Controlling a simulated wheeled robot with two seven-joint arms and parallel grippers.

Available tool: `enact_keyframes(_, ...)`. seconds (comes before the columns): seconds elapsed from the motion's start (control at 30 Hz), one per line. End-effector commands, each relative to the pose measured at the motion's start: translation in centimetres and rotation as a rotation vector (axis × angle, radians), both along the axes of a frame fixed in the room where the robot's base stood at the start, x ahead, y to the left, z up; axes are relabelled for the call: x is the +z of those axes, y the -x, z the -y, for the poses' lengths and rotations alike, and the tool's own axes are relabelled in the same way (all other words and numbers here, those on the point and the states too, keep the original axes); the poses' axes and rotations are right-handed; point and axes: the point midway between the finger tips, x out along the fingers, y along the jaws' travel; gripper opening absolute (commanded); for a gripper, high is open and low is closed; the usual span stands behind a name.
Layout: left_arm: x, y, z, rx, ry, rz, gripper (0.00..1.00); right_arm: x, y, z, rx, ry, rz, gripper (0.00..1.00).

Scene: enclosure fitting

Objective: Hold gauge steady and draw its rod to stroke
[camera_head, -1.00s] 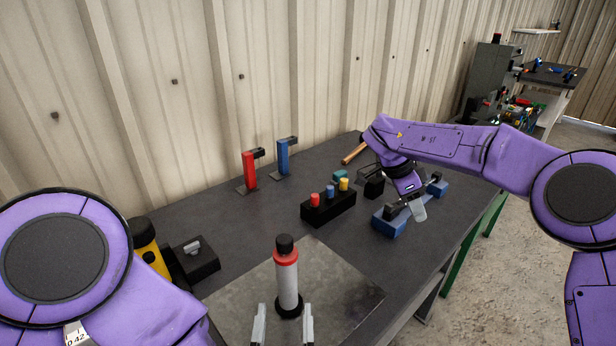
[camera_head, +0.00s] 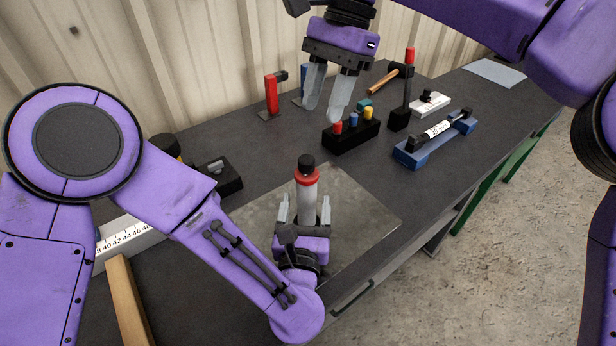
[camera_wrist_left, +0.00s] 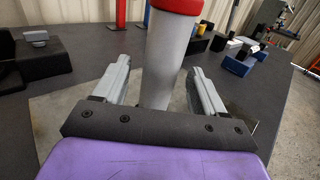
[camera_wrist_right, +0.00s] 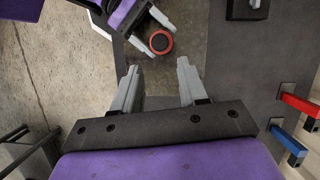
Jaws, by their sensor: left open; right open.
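The gauge (camera_head: 308,206) stands upright on a grey metal plate (camera_head: 362,218), a pale grey cylinder with a red collar and black knob on top. My left gripper (camera_head: 305,210) is open, with a finger on each side of the grey body. In the left wrist view the gauge body (camera_wrist_left: 163,65) stands between the spread fingers, with gaps showing. My right gripper (camera_head: 323,110) is open and empty, pointing down, higher up. In the right wrist view the gauge top (camera_wrist_right: 160,42) is beyond the fingertips. The gauge's base is hidden in the head view.
A black block with coloured pegs (camera_head: 351,134) is behind the plate. A blue stand (camera_head: 436,143), white device (camera_head: 428,103) and hammer (camera_head: 384,80) are to the right. A red clamp (camera_head: 271,96) is near the wall. A black block (camera_head: 219,178) lies left. A wooden bar (camera_head: 128,303) is front left.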

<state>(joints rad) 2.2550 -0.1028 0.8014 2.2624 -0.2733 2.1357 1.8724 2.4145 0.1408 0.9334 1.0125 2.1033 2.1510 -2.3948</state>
Motion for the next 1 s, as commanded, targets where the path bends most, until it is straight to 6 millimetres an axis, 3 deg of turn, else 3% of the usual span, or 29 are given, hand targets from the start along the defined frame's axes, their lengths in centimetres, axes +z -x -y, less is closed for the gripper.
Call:
enact_keyframes(0.2, 0.0, -3.5, 0.3, 0.001, 0.001, 0.0, 0.71, 0.0, 0.0, 0.1, -0.002, 0.001, 0.0, 0.43)
enact_keyframes(0.57, 0.0, -4.3, 0.4, -0.002, -0.001, 0.0, 0.71, 0.0, 0.0, 0.1, -0.003, 0.002, 0.001, 0.43)
enact_keyframes(0.7, 0.0, -4.3, 0.4, -0.002, -0.001, 0.0, 0.25, 0.0, 0.0, 0.1, -0.003, 0.002, 0.001, 0.43)
enact_keyframes(0.77, 0.0, -4.3, 0.4, -0.002, -0.001, 0.0, 0.07, 0.0, 0.0, 0.1, -0.003, 0.002, 0.001, 0.43)
enact_keyframes(0.8, 0.0, -4.3, 0.4, -0.002, -0.001, 0.0, 0.07, 0.0, 0.0, 0.1, -0.003, 0.002, 0.001, 0.46)
enact_keyframes(0.83, 0.0, -4.3, 0.4, -0.002, -0.001, 0.0, 0.07, -0.1, 0.0, 0.1, -0.003, 0.001, -0.001, 0.55)
enact_keyframes(1.0, 0.0, -4.2, 0.4, -0.002, 0.0, 0.0, 0.07, -1.6, -0.1, -0.7, 0.021, -0.094, -0.107, 0.55)
